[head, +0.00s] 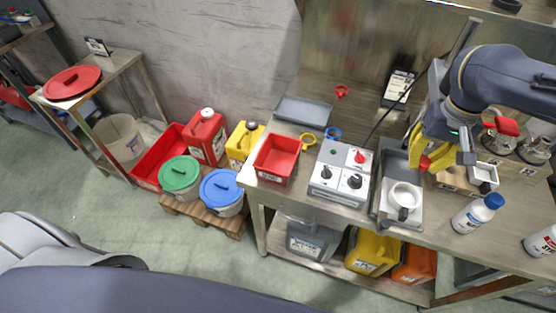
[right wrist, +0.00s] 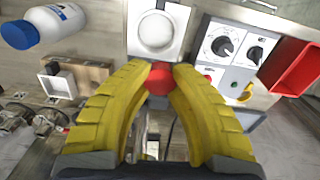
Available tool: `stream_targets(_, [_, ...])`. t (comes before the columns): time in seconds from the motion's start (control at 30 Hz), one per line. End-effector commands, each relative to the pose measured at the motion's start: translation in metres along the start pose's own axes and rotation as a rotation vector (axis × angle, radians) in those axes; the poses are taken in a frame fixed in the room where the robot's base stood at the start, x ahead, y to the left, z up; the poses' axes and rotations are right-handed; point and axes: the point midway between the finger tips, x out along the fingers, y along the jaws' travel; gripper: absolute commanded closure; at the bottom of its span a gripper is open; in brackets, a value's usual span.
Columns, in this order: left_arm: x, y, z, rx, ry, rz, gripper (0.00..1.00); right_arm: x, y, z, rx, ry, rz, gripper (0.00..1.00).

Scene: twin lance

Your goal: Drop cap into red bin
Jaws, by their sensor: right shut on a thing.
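My right gripper (head: 426,160) hangs above the right part of the workbench with its yellow fingers pointing down. It is shut on a small red cap (head: 424,163). The cap also shows between the fingertips in the right wrist view (right wrist: 159,80), apart from the bench. The open red bin (head: 271,172) stands on the bench to the left of the gripper, beyond the control box. It shows at the right edge of the right wrist view (right wrist: 296,66) and looks empty. My left gripper is not in view.
The control box (head: 340,178) with knobs and a white round dish on a grey stand (head: 403,197) lie between gripper and bin. A larger red crate (head: 148,172) is on the floor at left.

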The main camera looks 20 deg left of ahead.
Motion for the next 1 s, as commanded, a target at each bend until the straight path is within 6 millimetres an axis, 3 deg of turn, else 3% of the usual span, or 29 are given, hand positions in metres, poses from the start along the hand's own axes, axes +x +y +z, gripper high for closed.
stream_targets(0.37, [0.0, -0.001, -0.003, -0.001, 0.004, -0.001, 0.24, 0.001, 0.0, 0.0, -0.001, -0.001, 0.0, 0.92])
stream_targets(0.57, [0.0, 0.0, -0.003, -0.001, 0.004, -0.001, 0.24, 0.004, -0.016, 0.003, -0.036, -0.007, 0.002, 0.92])
stream_targets(0.77, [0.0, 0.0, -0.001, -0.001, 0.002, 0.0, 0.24, 0.011, -0.059, 0.003, -0.108, -0.02, 0.009, 0.92])
stream_targets(1.0, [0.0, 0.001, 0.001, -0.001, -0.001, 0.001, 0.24, 0.023, -0.133, -0.004, -0.174, -0.027, 0.017, 0.92])
